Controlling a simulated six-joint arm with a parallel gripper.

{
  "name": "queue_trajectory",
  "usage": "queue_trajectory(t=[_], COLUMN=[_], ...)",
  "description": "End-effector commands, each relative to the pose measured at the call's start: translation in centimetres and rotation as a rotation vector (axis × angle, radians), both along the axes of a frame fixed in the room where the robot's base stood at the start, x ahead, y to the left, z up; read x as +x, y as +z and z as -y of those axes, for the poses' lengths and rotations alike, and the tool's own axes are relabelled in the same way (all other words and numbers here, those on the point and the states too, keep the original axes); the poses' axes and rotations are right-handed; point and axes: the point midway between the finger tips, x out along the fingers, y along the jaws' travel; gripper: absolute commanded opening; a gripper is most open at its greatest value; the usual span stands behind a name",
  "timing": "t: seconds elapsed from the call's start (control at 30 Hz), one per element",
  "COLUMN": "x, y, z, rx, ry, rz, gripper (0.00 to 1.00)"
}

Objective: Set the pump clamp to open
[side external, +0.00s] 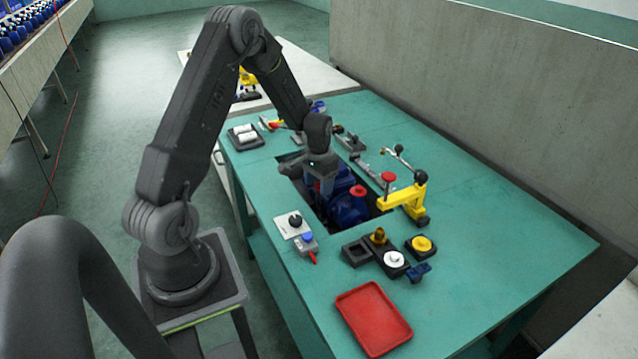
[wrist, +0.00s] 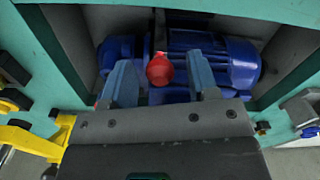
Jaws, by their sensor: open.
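The yellow clamp (side external: 405,199) stands on the green bench at the right edge of the recess, with a red knob (side external: 388,177) and a dark-tipped lever (side external: 403,157). Whether it is open or closed I cannot tell. Part of a yellow frame (wrist: 35,142) shows at the lower left in the wrist view. The blue pump (side external: 348,208) lies in the recess; its red cap (wrist: 160,69) shows between my fingers in the wrist view. My gripper (wrist: 161,88) is open and empty above the pump, apart from the yellow clamp. Its fingertips are partly hidden in the side view.
A red tray (side external: 374,318) lies at the bench front. Black fixtures with white and yellow round parts (side external: 394,258) stand behind it. The bench's right side is clear.

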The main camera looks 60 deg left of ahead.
Motion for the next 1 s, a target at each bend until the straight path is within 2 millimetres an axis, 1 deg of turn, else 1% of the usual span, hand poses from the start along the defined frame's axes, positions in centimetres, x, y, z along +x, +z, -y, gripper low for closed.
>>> queue_trajectory(t=[0.3, 0.87, 1.0], x=[0.02, 0.02, 0.02], y=[-0.22, -0.18, -0.18], z=[-0.01, -0.01, -0.01], rx=[0.000, 0.000, 0.000], ry=[0.000, 0.000, 0.000], rz=[0.001, 0.001, 0.001], gripper=[0.53, 0.00, 0.00])
